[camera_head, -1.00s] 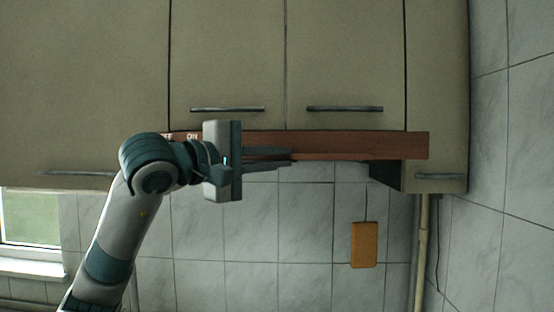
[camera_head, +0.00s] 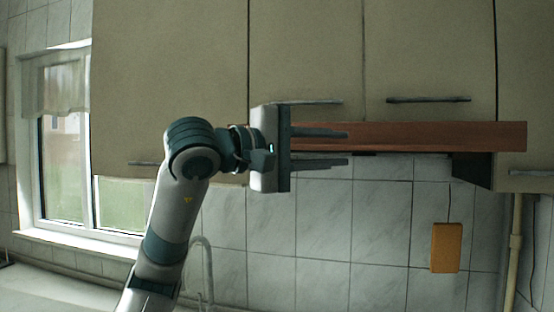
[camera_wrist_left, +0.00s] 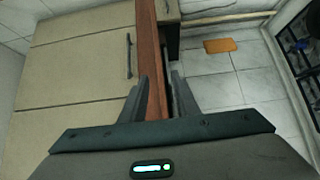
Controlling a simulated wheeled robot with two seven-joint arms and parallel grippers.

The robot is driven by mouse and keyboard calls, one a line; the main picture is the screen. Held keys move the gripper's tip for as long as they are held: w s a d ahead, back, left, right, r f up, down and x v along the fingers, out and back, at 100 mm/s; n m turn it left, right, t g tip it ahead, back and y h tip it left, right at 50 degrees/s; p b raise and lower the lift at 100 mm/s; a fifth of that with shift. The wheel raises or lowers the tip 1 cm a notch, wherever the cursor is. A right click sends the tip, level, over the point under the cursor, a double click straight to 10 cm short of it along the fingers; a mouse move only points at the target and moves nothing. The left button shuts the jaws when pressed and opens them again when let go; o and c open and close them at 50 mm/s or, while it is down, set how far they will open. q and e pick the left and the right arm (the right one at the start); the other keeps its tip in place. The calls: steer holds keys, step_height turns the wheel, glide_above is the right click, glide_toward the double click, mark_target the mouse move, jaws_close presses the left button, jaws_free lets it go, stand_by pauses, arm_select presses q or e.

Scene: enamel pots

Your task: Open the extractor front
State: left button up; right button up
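The extractor front (camera_head: 430,136) is a long reddish-brown strip below the beige wall cabinets. In the left wrist view the extractor front (camera_wrist_left: 148,45) runs away from me between the fingers. My left gripper (camera_head: 346,148) is open, its fingers pointing right along the strip, one near its face and one below its lower edge. In the left wrist view the left gripper (camera_wrist_left: 158,85) has a finger on either side of the strip. I cannot tell whether either finger touches it. The strip's left end is hidden behind the gripper. My right gripper is not in view.
Cabinet doors with dark bar handles (camera_head: 428,99) are just above the strip. An orange board (camera_head: 446,247) hangs on the tiled wall beside a pipe (camera_head: 513,250). A window (camera_head: 75,150) and a tap (camera_head: 204,265) are at the left. The space below the strip is clear.

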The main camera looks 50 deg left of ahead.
arm_select(q)
steer(key=b+v, duration=0.2)
steer(key=v, duration=0.9)
steer(key=shift+b, duration=0.35)
steer(key=shift+a, duration=0.1)
